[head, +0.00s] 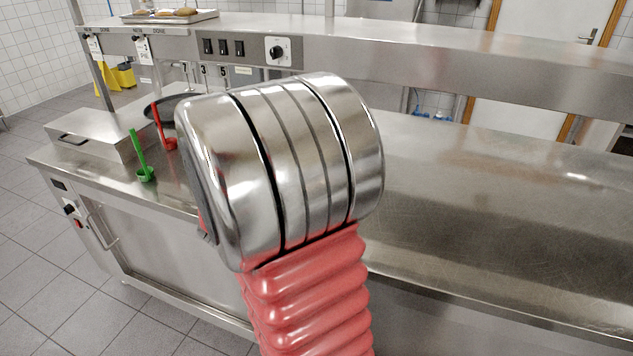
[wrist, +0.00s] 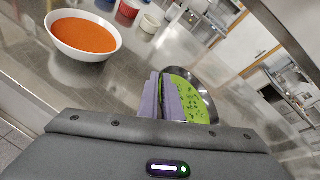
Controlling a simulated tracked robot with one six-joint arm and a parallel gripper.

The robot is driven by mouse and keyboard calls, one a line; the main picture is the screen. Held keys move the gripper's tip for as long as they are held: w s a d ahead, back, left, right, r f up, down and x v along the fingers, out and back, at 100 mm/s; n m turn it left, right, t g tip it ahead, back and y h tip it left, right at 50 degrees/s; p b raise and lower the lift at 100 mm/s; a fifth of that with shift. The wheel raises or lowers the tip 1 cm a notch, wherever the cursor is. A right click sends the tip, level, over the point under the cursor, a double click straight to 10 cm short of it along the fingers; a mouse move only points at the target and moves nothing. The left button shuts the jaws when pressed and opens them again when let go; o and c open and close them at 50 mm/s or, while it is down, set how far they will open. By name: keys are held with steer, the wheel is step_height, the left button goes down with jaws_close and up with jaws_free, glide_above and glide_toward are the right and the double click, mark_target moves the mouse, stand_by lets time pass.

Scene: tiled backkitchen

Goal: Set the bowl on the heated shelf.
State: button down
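The bowl (wrist: 207,99) shows in the wrist view as a steel-rimmed bowl of green soup with dark flecks. My gripper (wrist: 161,97) has two purple fingers close together at its left rim, with a thin gap; they appear shut on that rim. The fingers cover the bowl's left edge and its underside is hidden. In the head view the heated shelf (head: 440,55) is a long raised steel shelf with switches and a knob at its front left. My arm fills the middle there and hides the gripper and bowl.
A white bowl of orange soup (wrist: 83,37) stands on steel, left in the wrist view, with several small containers (wrist: 130,10) beyond. A tray of food (head: 170,16) sits at the shelf's left end. The right counter (head: 500,190) is clear.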

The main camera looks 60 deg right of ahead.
steer(key=w+a+f+n+t+y, duration=0.2)
steer(key=w+a+n+y, duration=0.1)
steer(key=a, duration=0.9)
steer(key=w+a+f+n+t+y, duration=0.2)
steer(key=w+a, duration=0.4)
steer(key=a, duration=0.7)
steer(key=w+a+f+n+t+y, duration=0.2)
steer(key=w+a+n+t+y, duration=0.2)
steer(key=a, duration=0.8)
steer(key=shift+w+a+n, duration=0.15)
steer(key=shift+w+n, duration=0.05)
steer(key=shift+n, duration=0.5)
steer(key=shift+s, duration=0.15)
